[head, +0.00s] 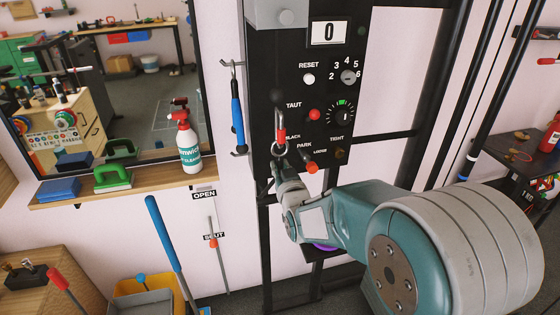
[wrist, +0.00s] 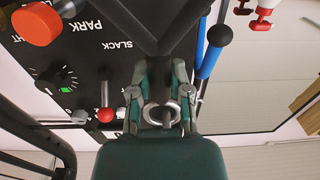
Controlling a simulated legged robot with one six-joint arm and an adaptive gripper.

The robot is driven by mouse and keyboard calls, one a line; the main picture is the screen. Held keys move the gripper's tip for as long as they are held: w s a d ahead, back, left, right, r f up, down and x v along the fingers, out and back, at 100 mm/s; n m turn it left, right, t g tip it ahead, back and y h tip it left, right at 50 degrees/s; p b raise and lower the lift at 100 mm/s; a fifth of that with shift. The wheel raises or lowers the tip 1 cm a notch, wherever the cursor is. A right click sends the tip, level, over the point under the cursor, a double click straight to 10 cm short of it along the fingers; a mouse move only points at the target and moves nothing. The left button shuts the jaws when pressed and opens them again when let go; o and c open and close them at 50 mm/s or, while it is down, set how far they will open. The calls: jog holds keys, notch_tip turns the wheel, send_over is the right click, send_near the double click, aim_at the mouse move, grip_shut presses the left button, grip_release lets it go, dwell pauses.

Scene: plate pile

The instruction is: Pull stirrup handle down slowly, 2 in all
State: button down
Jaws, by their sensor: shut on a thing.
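The stirrup handle shows in the wrist view as a dark forked piece (wrist: 178,42), with a silver ring (wrist: 160,114) between my fingers. My gripper (wrist: 159,98) is shut on it, one finger on each side. In the head view my gripper (head: 280,168) is low in front of the black panel (head: 258,75). The held part is mostly hidden there by my gripper.
Red knobs, a dial (head: 341,117) and a RESET button (head: 309,78) sit on the panel close to my gripper. A blue-handled tool (head: 237,112) hangs at the panel's left. A shelf (head: 150,182) with a spray bottle (head: 187,143) is further left.

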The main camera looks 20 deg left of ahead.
jog(key=shift+f, duration=0.3)
jog(key=shift+f, duration=0.65)
jog(key=shift+r, duration=1.2)
jog(key=shift+r, duration=1.15)
jog(key=shift+r, duration=1.2)
